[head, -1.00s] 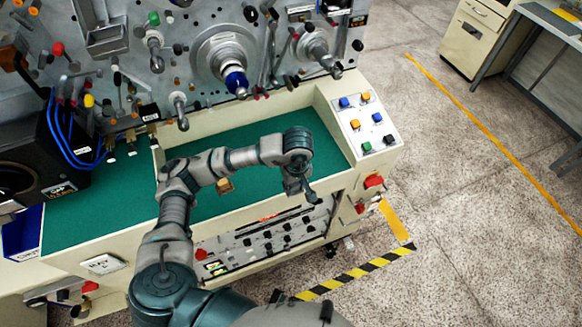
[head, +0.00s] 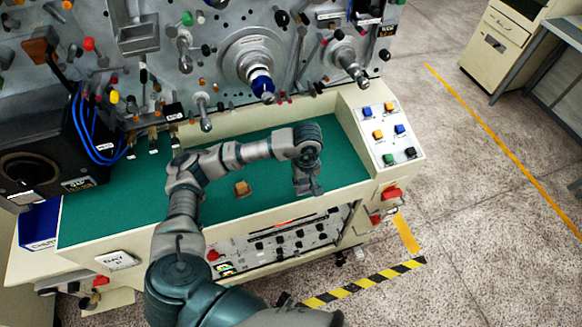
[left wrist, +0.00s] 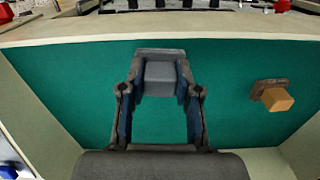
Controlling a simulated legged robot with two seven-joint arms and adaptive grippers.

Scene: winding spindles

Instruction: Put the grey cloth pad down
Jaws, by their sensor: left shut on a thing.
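My left gripper (head: 308,188) reaches over the right part of the green work surface, near its front edge, in the head view. In the left wrist view the left gripper (left wrist: 160,80) is shut on the grey cloth pad (left wrist: 160,72), a small grey block-like piece between the fingertips. The green surface lies behind the pad; I cannot tell whether the two touch. In the head view the pad cannot be made out apart from the gripper. My right gripper is not in view.
A tan block (head: 241,188) lies on the green surface (head: 130,210); in the left wrist view it has a dark grey base. A button panel (head: 390,135) stands at the right. Spindles and knobs (head: 255,65) rise behind. The green surface's left part is clear.

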